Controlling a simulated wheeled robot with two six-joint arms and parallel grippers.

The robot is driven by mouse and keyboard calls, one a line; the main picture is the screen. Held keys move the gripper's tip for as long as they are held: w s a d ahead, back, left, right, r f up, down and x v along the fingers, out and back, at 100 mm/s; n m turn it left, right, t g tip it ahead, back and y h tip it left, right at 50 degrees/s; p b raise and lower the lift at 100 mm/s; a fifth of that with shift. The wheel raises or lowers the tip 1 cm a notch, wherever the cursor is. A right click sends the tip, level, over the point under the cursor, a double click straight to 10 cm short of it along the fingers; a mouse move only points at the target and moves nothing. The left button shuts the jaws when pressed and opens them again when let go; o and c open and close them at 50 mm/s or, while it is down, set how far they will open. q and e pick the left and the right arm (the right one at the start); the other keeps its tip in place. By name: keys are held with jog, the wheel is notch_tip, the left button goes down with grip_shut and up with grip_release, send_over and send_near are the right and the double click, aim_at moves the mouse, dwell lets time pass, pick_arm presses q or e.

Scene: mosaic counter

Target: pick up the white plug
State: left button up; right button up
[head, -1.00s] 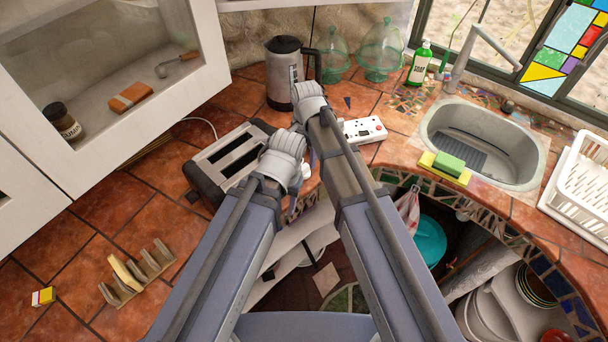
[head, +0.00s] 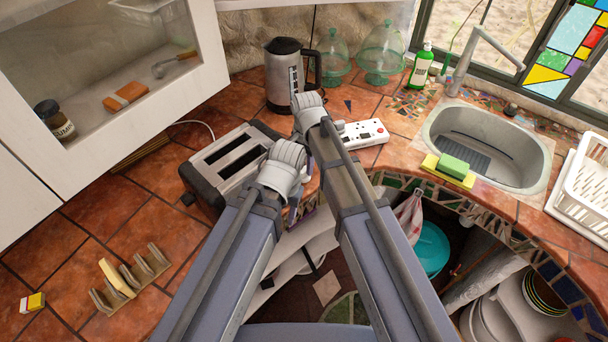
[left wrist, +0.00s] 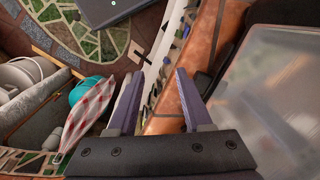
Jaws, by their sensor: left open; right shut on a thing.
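My right gripper (head: 309,150) is over the counter between the toaster and the power strip, its fingers mostly hidden behind its own wrist and arm. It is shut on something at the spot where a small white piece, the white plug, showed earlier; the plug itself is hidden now.
A toaster (head: 228,160) stands left of my grippers. A white power strip (head: 362,133) lies to the right, with a kettle (head: 284,78) behind. A sponge (head: 453,167) sits by the sink (head: 484,148). The counter's curved front edge is close by.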

grip_shut()
pick_arm(q)
jog(key=shift+r, duration=0.1)
pick_arm(e)
jog(key=shift+r, duration=0.1)
